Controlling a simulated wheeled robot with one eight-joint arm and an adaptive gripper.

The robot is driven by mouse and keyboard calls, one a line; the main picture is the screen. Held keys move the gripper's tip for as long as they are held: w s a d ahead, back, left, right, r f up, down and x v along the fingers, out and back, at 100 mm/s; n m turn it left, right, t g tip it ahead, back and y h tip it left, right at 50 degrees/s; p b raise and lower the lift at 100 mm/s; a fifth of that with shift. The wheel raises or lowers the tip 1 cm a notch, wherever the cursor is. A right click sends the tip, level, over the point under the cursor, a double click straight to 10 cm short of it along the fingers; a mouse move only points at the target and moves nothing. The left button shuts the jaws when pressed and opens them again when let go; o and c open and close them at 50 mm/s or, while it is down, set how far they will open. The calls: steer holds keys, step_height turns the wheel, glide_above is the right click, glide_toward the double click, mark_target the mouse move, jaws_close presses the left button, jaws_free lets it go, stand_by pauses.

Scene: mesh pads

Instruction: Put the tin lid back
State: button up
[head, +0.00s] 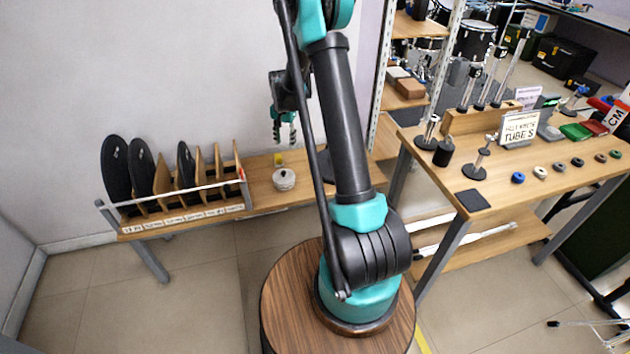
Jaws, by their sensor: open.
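A small round pale grey pot (284,181) with a small knob-like top stands on the wooden bench (262,198) against the wall. It may be the tin with its lid, but it is too small to tell whether the lid is a separate part. A small yellow object (278,160) is just behind it. My gripper (285,142) points down with its fingers apart and looks empty. It appears above the pot in the picture, clear of it. How far apart they are in depth I cannot tell.
A rack (180,205) of black discs and wooden dividers fills the bench's left end. My arm hides part of the bench's right side. A second table (535,190) at right holds stands, a sign (519,129) and several coloured rings. Bare floor lies in front of the bench.

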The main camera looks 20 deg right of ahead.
steer(key=s+d+r+n+t, duration=0.15)
steer(key=s+r, duration=0.25)
steer(key=s, duration=0.4)
steer(key=s+r+n, duration=0.2)
steer(key=s+r, duration=0.2)
steer(key=s, duration=0.5)
steer(key=s+d+r+n+t, duration=0.1)
steer(key=s+r+n, duration=0.15)
steer(key=s, duration=0.55)
steer(key=s+f+n, duration=0.1)
steer(key=s, duration=0.9)
steer(key=shift+s+d+f+t, duration=0.2)
steer(key=shift+s+d+t, duration=0.05)
steer(key=shift+s+t, duration=0.2)
steer(key=shift+w, duration=0.1)
